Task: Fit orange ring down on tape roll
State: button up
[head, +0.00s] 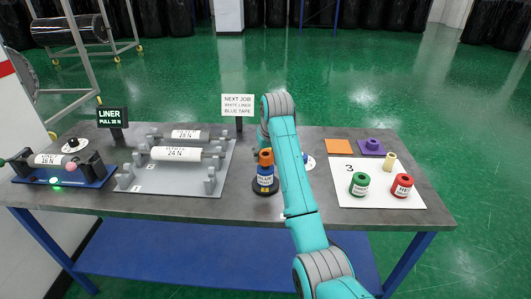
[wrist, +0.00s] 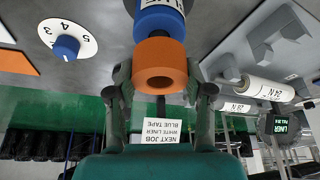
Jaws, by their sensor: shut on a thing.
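The orange ring (head: 265,157) is above the blue tape roll (head: 265,174), which stands upright on a dark round base (head: 265,188). In the wrist view, the orange ring (wrist: 160,66) sits between the two fingers of my gripper (wrist: 163,84), which is shut on it. The blue tape roll (wrist: 160,20) is right beyond the ring there, roughly in line with it. Whether the ring touches the roll or is just above it, I cannot tell. In the head view my arm hides most of the gripper.
A white board (head: 350,174) to the right carries a green roll (head: 359,184), a red roll (head: 402,185) and a cream cylinder (head: 389,162). A dial with a blue knob (wrist: 66,47) is near the blue roll. A grey rack (head: 175,180) with white rolls stands left. A sign (head: 238,105) stands behind.

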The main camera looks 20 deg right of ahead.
jog(key=shift+f, duration=1.15)
jog(key=o, duration=1.3)
jog(key=shift+o, duration=0.2)
jog(key=shift+r, duration=0.1)
jog(key=v, duration=0.7)
jog(key=shift+r, duration=0.2)
jog(key=shift+s, duration=0.1)
